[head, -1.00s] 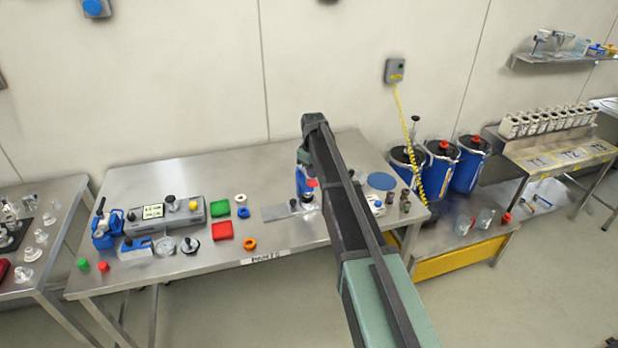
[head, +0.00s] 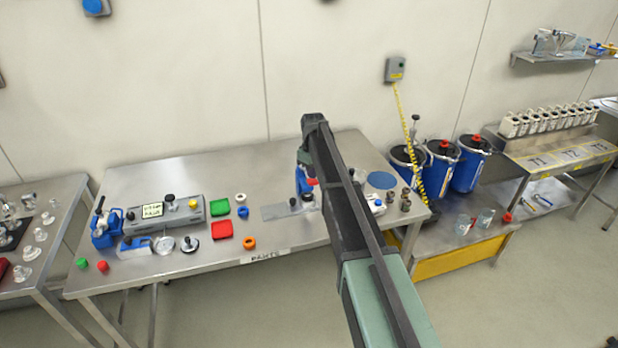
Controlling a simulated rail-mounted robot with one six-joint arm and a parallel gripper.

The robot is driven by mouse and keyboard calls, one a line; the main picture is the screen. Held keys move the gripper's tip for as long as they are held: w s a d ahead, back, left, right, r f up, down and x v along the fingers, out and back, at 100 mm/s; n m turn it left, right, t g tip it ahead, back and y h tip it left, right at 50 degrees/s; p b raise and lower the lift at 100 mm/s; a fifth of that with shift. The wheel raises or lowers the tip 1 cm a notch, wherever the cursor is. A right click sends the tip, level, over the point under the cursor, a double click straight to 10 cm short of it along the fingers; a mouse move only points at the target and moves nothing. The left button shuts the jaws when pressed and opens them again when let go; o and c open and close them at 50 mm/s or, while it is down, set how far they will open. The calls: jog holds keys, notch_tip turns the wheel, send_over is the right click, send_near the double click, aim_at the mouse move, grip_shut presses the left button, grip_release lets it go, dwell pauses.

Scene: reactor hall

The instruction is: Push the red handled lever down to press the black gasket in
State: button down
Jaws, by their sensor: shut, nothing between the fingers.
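A blue press-like device (head: 302,184) stands on the steel table, partly hidden behind my arm. A small red part, which looks like the lever's handle (head: 313,181), shows at its right against the arm. My arm's wrist is just above the blue device. My gripper is hidden behind my own arm, so its fingers and any contact with the handle cannot be seen. The black gasket cannot be made out. Small dark-topped parts sit at the device's foot, beside a flat grey plate (head: 272,212).
On the steel table (head: 200,175) are a grey box with knobs (head: 165,210), a green tray (head: 219,207), a red tray (head: 222,230) and an orange ring (head: 249,243). Blue drums (head: 468,165) stand beyond. The table's back is clear.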

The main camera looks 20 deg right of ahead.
aim_at(313, 182)
jog(key=shift+f+b, duration=1.75)
jog(key=shift+f, duration=0.1)
jog(key=shift+f+b, duration=0.65)
jog(key=shift+f, duration=0.05)
jog(key=shift+r, duration=0.1)
notch_tip(313, 182, up, 6)
jog(key=p, duration=0.5)
jog(key=shift+f+p, duration=0.2)
jog(key=shift+p, duration=0.2)
notch_tip(313, 182, up, 5)
jog(key=p, duration=0.5)
jog(key=shift+r, duration=0.15)
jog(key=shift+f, duration=0.2)
